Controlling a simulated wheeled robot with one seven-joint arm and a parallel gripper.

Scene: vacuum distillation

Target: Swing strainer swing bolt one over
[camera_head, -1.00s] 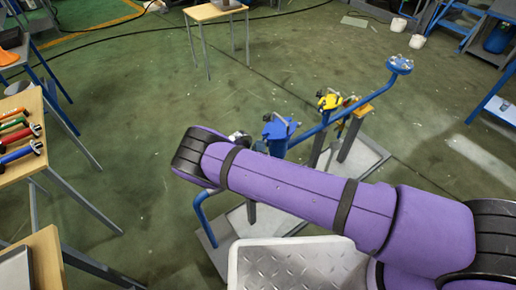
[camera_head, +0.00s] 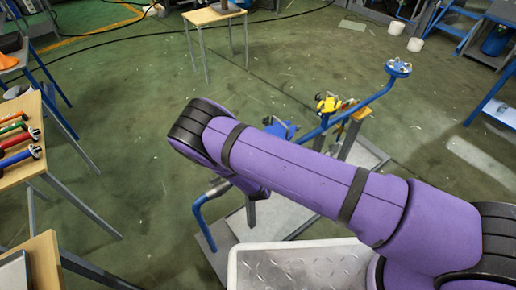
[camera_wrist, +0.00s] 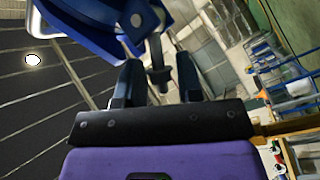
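The blue strainer (camera_head: 281,129) sits on the blue pipe run in the head view, mostly hidden behind my purple arm. In the wrist view, a blue flanged part (camera_wrist: 95,42), apparently the strainer, fills the upper left. A dark bolt-like piece (camera_wrist: 158,72), probably a swing bolt, hangs beside its edge, between my fingers in the picture. My gripper (camera_wrist: 157,78) has its two dark fingers apart, with visible gaps on both sides of that piece. I cannot tell its depth between the fingers. My gripper is hidden in the head view.
The blue pipe (camera_head: 357,108) rises right to a flange (camera_head: 398,68). A yellow valve part (camera_head: 328,103) stands behind the strainer. A table (camera_head: 22,150) with several coloured tools is at left. A small table (camera_head: 213,15) stands at the back. Open floor lies between.

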